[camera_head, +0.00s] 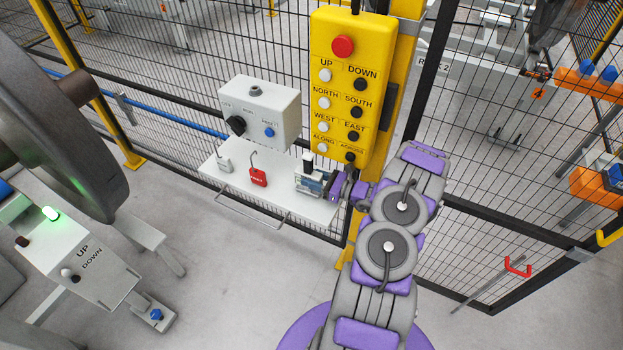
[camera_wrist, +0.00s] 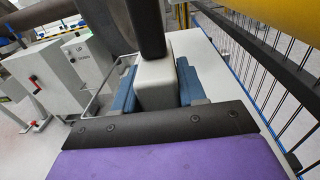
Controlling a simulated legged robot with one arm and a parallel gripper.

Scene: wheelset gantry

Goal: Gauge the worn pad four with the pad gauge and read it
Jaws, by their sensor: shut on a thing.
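My gripper (camera_head: 318,182) is at the right end of a white shelf on the fence. It is shut on a light grey block with a black upper part, which I take to be the pad gauge (camera_head: 307,163). In the wrist view the block (camera_wrist: 156,82) sits between my two blue fingers, its black part rising toward the top of the picture. It stands at or just above the shelf; I cannot tell if it touches. No gauge reading shows. I cannot make out worn pad four in either view.
A large wheel (camera_head: 65,140) and an UP/DOWN console (camera_head: 85,262) stand left. Floor between is clear.

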